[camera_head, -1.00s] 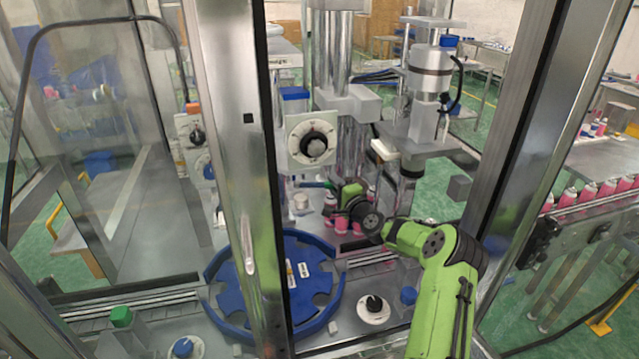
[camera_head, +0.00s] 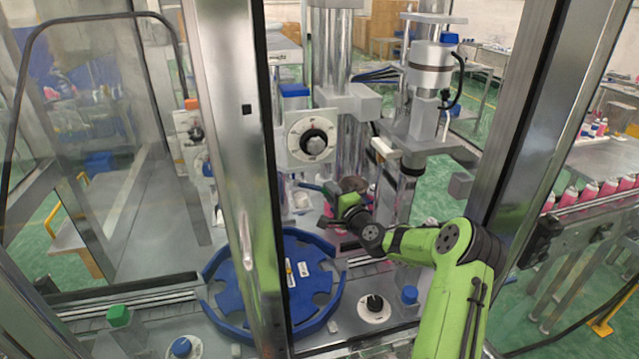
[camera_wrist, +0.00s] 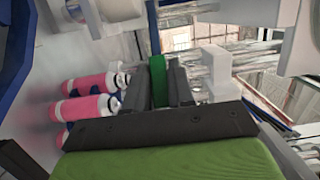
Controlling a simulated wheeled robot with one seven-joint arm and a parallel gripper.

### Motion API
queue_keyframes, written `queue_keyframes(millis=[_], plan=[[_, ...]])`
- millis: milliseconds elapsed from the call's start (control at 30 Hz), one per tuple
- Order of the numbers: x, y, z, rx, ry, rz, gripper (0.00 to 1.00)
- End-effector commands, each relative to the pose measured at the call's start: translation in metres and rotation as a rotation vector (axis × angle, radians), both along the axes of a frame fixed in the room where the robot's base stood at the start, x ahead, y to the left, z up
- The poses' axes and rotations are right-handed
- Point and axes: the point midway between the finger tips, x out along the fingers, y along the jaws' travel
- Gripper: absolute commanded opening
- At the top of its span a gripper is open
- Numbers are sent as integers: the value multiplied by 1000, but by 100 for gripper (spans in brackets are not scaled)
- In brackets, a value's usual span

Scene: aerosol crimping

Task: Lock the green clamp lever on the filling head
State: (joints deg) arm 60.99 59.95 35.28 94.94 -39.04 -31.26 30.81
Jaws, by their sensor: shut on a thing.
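In the wrist view the green clamp lever (camera_wrist: 158,80) stands between the two dark fingers of my gripper (camera_wrist: 160,85), and the fingers are shut on it. In the head view my gripper (camera_head: 328,222) reaches in below the dial of the filling head, at the column's foot. The filling head's white dial plate with a black knob (camera_head: 313,140) is above my gripper. Pink cans (camera_wrist: 92,108) lie to the left of the fingers in the wrist view.
A blue star wheel (camera_head: 275,285) sits in front of the filling head. A steel frame post (camera_head: 235,180) stands in front of it. A second column with a cylinder (camera_head: 431,65) is at the right. A control knob (camera_head: 374,304) is on the deck near my arm.

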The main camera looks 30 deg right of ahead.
Motion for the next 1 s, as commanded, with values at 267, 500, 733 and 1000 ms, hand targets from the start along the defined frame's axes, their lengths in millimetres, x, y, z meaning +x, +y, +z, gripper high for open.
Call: queue_keyframes(millis=[267, 500, 733, 1000], plan=[[-4, 4, -2, 1, 4, 1, 6], [-8, 14, -2, 1, 4, 3, 6], [-15, 27, -2, 1, 4, 2, 6], [-16, 28, -2, 1, 4, 2, 6]])
